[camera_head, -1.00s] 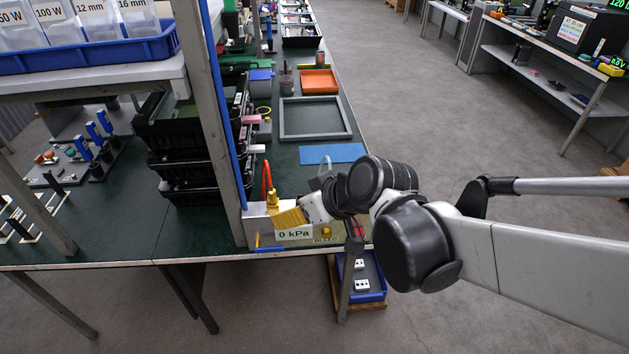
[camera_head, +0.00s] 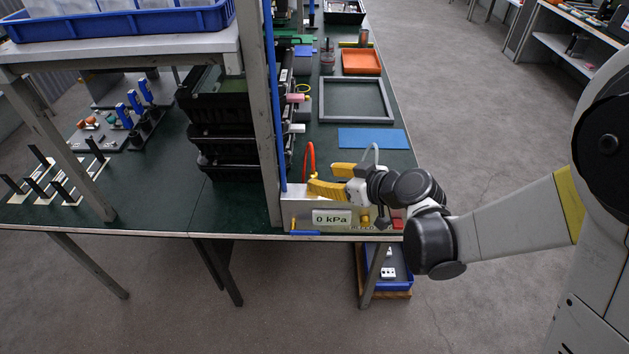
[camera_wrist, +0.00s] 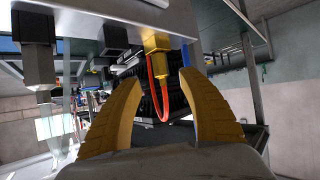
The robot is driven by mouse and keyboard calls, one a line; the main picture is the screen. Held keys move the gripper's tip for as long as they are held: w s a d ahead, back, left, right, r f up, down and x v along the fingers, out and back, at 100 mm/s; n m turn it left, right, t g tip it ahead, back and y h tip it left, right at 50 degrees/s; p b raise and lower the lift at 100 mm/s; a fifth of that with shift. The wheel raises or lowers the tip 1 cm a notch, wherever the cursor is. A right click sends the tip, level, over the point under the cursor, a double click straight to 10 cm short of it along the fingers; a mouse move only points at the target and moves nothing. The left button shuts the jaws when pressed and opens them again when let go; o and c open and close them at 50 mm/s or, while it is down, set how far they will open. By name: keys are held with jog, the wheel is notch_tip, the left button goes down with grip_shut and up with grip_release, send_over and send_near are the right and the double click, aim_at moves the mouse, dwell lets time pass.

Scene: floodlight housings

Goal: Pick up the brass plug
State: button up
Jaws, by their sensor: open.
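A brass fitting (camera_wrist: 157,43) with a red hose (camera_wrist: 163,100) looping from it shows ahead of my gripper in the wrist view. It looks like the brass plug, but I cannot be certain. In the head view the red hose (camera_head: 309,155) rises from the grey "0 kPa" box (camera_head: 300,213), and my fingers hide the brass at its base. My gripper (camera_wrist: 160,78) has its two yellow fingers spread apart with nothing between the pads. In the head view my gripper (camera_head: 320,179) is just above the box, right beside the hose.
A grey upright post (camera_head: 268,120) stands just left of the box. Black stacked crates (camera_head: 228,150) are behind that post. A blue mat (camera_head: 372,138), a grey frame (camera_head: 324,100) and an orange tray (camera_head: 361,61) lie farther back on the bench.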

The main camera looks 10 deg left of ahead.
aim_at(316, 176)
jog(key=b+x, duration=0.2)
jog(key=x, duration=0.3)
jog(key=shift+a+r, duration=0.1)
jog(key=shift+a, duration=0.05)
jog(key=shift+s+r, duration=0.1)
grip_shut()
